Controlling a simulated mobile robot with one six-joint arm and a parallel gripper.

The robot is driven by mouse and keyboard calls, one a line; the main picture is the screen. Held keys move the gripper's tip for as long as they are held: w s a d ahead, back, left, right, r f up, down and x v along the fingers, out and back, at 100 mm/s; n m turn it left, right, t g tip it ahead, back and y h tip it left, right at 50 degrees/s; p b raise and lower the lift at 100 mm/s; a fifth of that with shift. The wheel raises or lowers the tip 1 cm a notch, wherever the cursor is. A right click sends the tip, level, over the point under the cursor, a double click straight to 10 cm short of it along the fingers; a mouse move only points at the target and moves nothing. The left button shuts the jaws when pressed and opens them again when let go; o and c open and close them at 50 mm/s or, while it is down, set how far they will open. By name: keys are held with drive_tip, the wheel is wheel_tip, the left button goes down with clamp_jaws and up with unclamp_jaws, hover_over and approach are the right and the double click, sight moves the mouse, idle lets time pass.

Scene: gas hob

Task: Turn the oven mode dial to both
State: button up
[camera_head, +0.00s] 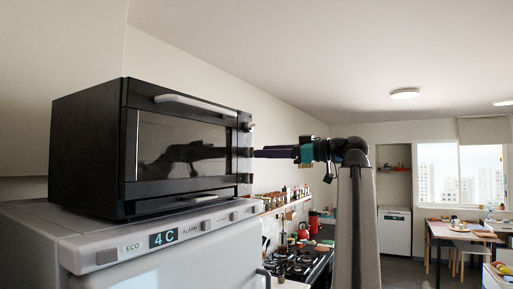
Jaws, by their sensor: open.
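A black countertop oven (180,150) has a dark glass door with a pale handle across its top. A column of dials runs down its right front edge: an upper dial (248,127), a middle dial (244,152) and a lower dial (245,178). Their markings are too small to read, so I cannot tell which one sets the mode or where it points. My gripper (258,153) is open and reaches in from the right, with its purple fingers level with the middle dial. The fingers are seen side-on; I cannot tell whether they touch the dial.
The oven stands on a light-grey fridge (150,262) with a small display and buttons along its front edge. A gas hob (297,264) and a shelf of jars lie lower, behind my arm. A table (460,231) stands far right. The air in front of the oven door is clear.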

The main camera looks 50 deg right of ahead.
sight(250, 152)
drive_tip(key=shift+p+x, duration=0.75)
drive_tip(key=shift+x, duration=1.35)
drive_tip(key=c, duration=1.1)
